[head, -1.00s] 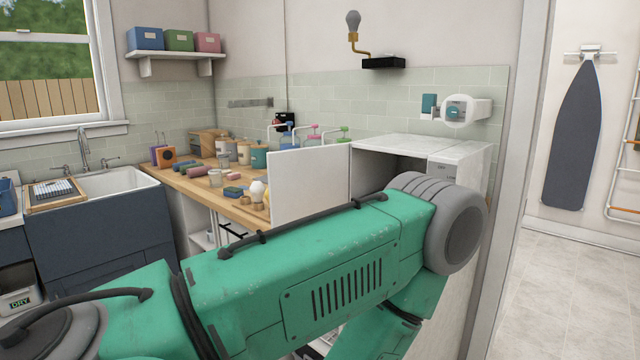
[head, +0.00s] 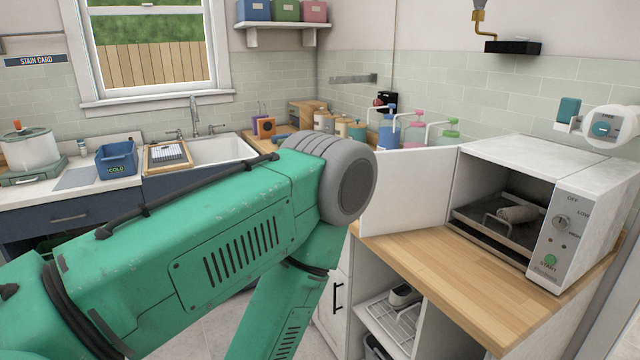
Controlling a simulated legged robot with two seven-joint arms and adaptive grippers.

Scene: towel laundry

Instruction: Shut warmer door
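The white towel warmer (head: 555,160) stands on a wooden counter at the right. Its flat white door (head: 408,192) is swung wide open to the left. Inside the dark cavity is a tray or rack (head: 490,225) with a small rolled, pale item (head: 518,214) on it. The front panel at the right has a dial (head: 562,222) and a green START button (head: 550,260). My green arm comes in from the left, and its grey joint hides part of the counter left of the door. Neither gripper is in view.
Pump bottles (head: 414,136) stand behind the door. The wooden counter (head: 470,268) in front of the warmer is clear. Open shelves (head: 392,322) lie below it. A sink (head: 215,150), a blue COLD bin (head: 117,158) and a pot (head: 28,148) are at the left.

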